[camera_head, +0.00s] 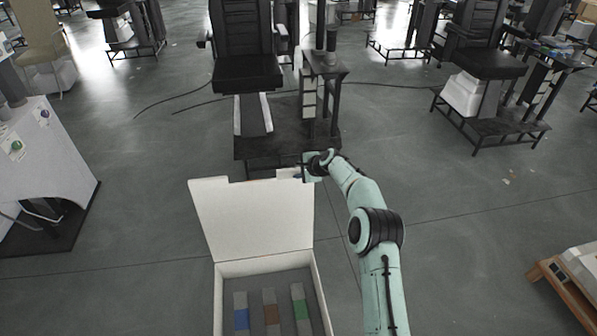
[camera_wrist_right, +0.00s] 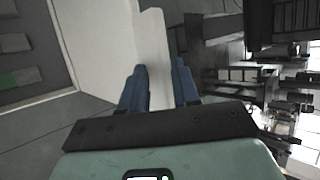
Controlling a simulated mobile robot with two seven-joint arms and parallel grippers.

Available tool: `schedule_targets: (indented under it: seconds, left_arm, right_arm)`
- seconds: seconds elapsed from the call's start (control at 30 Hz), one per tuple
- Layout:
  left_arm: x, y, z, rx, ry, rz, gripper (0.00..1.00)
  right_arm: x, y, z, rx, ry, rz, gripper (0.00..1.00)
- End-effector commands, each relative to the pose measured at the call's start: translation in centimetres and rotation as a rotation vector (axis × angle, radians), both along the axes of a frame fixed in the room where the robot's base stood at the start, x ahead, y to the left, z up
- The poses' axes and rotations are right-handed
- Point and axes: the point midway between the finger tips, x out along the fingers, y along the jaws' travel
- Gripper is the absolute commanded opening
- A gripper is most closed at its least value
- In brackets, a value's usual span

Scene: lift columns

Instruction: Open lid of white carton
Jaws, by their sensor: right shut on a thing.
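The white carton (camera_head: 218,290) stands at the bottom middle of the head view. Its lid (camera_head: 254,220) is raised, standing up and leaning back from the far edge. My right gripper (camera_head: 300,173) is at the lid's upper right corner. In the right wrist view its two blue fingers (camera_wrist_right: 160,88) lie on either side of the lid's edge, and the lid (camera_wrist_right: 110,45) runs up from between them. The gripper is shut on the lid. My left gripper is not in view.
Inside the carton lie blue, brown and green banded items (camera_head: 270,312) on a grey insert. A black chair (camera_head: 245,70) and a dark stand (camera_head: 318,100) are beyond the lid. A white table (camera_head: 45,175) is at left, a wooden pallet (camera_head: 565,295) at right. Floor between is clear.

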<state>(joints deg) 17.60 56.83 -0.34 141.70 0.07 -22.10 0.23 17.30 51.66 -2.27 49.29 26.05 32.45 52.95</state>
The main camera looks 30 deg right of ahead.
Motion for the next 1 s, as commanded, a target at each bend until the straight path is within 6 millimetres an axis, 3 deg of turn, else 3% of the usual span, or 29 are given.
schedule_targets:
  seconds: [0.03, 0.3, 0.33, 0.37, 0.77, 1.0]
  left_arm:
    - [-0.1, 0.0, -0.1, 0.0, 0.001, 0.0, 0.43]
    - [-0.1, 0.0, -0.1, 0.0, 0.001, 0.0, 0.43]
    - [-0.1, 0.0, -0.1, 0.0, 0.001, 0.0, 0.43]
    - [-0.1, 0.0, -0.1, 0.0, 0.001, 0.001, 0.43]
    - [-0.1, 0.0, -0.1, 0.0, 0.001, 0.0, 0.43]
    - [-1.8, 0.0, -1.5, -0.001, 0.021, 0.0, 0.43]
  right_arm:
    - [-0.4, 0.1, -1.1, 0.002, 0.022, 0.004, 0.0]
    - [-0.4, 0.0, -1.3, 0.003, 0.024, 0.004, 0.0]
    - [-0.4, 0.0, -1.3, 0.003, 0.024, 0.004, 0.34]
    - [-0.5, 0.0, -1.3, 0.003, 0.024, 0.004, 0.44]
    - [-0.3, 0.0, -0.8, 0.001, 0.016, 0.002, 0.45]
    - [-2.2, -0.6, 0.8, -0.001, 0.013, 0.0, 0.45]
